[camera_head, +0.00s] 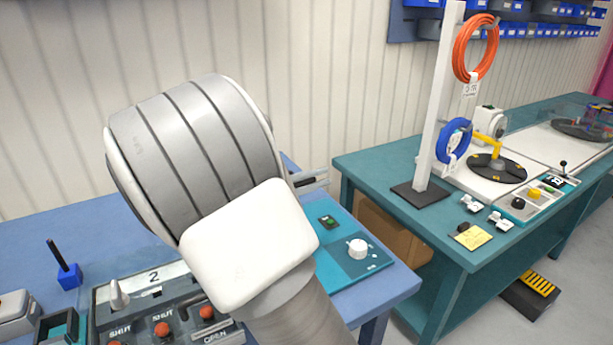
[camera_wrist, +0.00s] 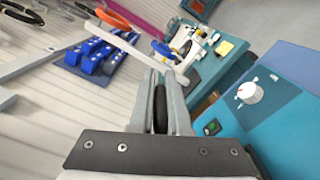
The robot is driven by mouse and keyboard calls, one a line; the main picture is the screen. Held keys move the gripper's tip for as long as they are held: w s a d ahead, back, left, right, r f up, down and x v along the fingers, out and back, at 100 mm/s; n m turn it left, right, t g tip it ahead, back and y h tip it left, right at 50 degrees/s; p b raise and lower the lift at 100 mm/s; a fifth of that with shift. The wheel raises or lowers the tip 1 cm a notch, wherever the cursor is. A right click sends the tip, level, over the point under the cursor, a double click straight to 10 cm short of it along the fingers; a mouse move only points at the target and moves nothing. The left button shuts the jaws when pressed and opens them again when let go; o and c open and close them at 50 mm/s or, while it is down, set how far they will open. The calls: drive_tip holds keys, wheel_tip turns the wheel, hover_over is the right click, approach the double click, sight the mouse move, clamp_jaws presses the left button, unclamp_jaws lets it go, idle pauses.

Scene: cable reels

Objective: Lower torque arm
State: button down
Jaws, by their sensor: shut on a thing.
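My gripper (camera_wrist: 161,100) is shut on a dark, rounded, handle-like piece (camera_wrist: 160,110) between its two grey fingers. I cannot tell from these frames whether this piece is part of the torque arm; most of it is hidden by the fingers. In the head view, only the grey end of my gripper (camera_head: 312,180) shows past my white and grey wrist, above the back of a teal panel. That panel (camera_head: 335,280) carries a white knob (camera_head: 358,248) and a small green-lit switch (camera_head: 328,222).
A control box (camera_head: 165,290) marked 2, with red buttons, sits on the blue bench below my arm. A blue-based lever (camera_head: 68,270) stands at left. Across a gap at right, a teal bench (camera_head: 400,210) carries a white post (camera_head: 436,110), cable coils and a black turntable (camera_head: 497,168).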

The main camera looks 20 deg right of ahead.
drive_tip(key=s+f+m+b, duration=0.3)
drive_tip(key=f+b, duration=0.2)
drive_tip(key=f, duration=0.2)
drive_tip(key=shift+s+d+b, duration=0.15)
drive_tip(key=shift+d+b, duration=0.15)
drive_tip(key=c, duration=0.9)
unclamp_jaws()
drive_tip(key=shift+a, duration=0.1)
drive_tip(key=a, duration=0.4)
drive_tip(key=s+a+p, duration=0.1)
drive_tip(key=a, duration=0.2)
drive_tip(key=s+a, duration=0.1)
drive_tip(key=a, duration=0.3)
drive_tip(key=shift+s+a, duration=0.2)
drive_tip(key=shift+a, duration=0.1)
